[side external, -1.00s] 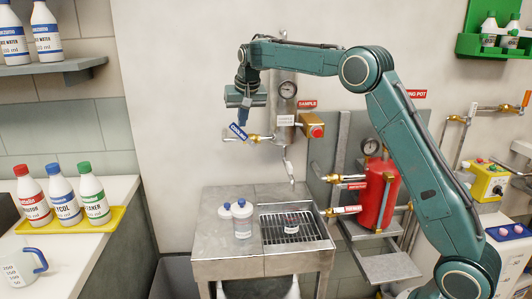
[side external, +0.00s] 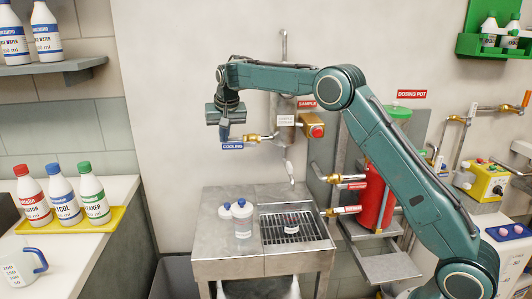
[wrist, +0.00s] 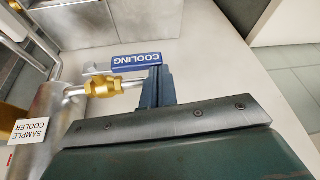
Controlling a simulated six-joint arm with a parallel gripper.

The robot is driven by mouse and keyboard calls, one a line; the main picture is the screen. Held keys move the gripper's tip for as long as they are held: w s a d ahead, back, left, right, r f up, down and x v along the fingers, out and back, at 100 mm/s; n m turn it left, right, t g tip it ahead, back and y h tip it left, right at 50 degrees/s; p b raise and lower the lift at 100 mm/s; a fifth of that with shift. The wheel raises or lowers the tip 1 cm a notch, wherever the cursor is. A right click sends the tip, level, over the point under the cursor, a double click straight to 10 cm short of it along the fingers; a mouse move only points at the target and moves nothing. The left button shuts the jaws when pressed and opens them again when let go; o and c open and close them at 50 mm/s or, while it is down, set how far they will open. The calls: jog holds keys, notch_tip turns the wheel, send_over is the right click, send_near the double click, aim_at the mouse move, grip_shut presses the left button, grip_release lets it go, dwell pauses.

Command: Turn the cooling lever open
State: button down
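The sample cooler (side external: 284,135) stands right of the valve, with the brass sample valve (side external: 312,124) beyond it. Below is a steel bench (side external: 215,255) with bottles (side external: 241,222) and a grate (side external: 292,232). The wall left of the lever is clear.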

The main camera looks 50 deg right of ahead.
jog(key=shift+a+f, duration=0.2)
jog(key=shift+f, duration=0.5)
jog(key=shift+r, duration=0.1)
jog(key=v, duration=1.4)
jog(key=shift+r, duration=0.25)
jog(key=shift+r, duration=0.1)
